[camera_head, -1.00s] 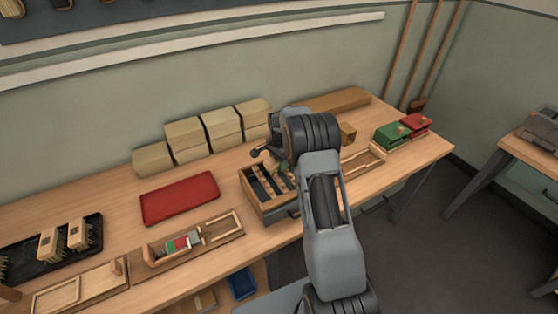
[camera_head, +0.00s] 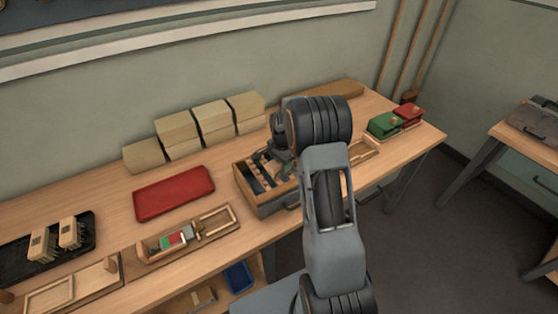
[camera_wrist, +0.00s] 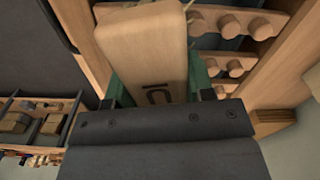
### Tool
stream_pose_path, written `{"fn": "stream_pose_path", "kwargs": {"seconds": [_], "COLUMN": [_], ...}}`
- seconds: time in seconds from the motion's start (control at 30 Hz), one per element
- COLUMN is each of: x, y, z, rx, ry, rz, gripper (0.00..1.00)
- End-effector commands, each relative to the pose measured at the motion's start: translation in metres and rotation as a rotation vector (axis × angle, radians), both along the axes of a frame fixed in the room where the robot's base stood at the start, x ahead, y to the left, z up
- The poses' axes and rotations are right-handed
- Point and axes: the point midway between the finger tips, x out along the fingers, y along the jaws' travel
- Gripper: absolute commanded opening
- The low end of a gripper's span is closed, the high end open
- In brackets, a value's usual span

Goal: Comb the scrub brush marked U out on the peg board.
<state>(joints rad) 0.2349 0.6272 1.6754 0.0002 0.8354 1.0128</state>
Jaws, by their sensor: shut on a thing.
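My gripper (camera_wrist: 158,88) is shut on a pale wooden scrub brush (camera_wrist: 145,45) with a dark U on its back. In the head view my gripper (camera_head: 272,158) is over an open wooden box (camera_head: 270,207) with dark slots, partly hidden by my arm.
A red mat (camera_head: 174,194) lies left of the box. Several beige blocks (camera_head: 213,117) stand behind it. A black tray (camera_head: 80,245) holds brushes at left. A narrow wooden tray with coloured pieces (camera_head: 205,225) lies in front. Green (camera_head: 383,125) and red (camera_head: 407,115) boxes stand at right.

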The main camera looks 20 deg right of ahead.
Motion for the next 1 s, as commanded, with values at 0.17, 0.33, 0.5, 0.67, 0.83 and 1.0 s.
{"fn": "stream_pose_path", "kwargs": {"seconds": [0.17,0.33,0.5,0.67,0.83,1.0], "x": [-0.008,-0.004,0.01,0.023,0.03,0.035], "y": [-0.001,0.0,0.002,0.003,0.004,0.005], "z": [-0.002,-0.003,-0.003,-0.002,-0.001,-0.001], "rx": [0.0,0.001,0.001,0.001,0.002,0.001], "ry": [0.005,0.007,0.007,0.006,0.005,0.004], "rz": [0.001,0.002,0.002,0.002,0.002,0.001], "gripper": [0.3,0.3,0.3,0.3,0.3,0.3]}}
